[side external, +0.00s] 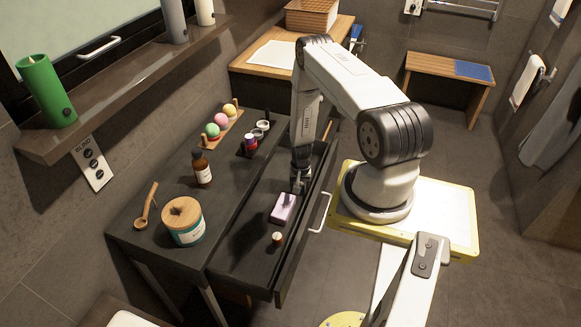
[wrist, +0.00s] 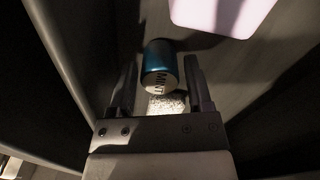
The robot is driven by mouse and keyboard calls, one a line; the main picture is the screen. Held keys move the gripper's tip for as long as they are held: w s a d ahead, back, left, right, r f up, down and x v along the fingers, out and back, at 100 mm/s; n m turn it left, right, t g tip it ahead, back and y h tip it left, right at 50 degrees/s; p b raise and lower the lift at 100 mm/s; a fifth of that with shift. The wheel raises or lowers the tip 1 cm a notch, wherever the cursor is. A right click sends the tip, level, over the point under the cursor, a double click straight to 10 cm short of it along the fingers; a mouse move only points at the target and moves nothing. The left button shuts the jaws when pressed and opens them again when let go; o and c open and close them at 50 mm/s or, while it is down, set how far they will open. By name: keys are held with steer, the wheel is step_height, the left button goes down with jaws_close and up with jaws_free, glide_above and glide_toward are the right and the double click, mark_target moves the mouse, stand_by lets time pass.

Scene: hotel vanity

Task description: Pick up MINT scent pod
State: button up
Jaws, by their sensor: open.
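The MINT scent pod (wrist: 158,62) is a small dark blue cylinder with the letters MINT on its pale end. In the wrist view it lies between the two open fingers of my gripper (wrist: 160,70), with a gap visible on each side. In the side view my gripper (side external: 298,186) reaches down into the open drawer (side external: 245,258), just behind a lilac block (side external: 284,208). I cannot make out the mint pod in the side view.
The lilac block also shows in the wrist view (wrist: 222,14), close to the pod. A red-and-white pod (side external: 277,238) sits nearer the drawer front. The drawer walls are close. On the vanity stand a brown bottle (side external: 202,170) and a wooden-lidded jar (side external: 184,222).

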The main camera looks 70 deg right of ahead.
jaws_close()
steer(key=shift+r, duration=0.1)
steer(key=shift+r, duration=4.9)
steer(key=shift+r, duration=0.1)
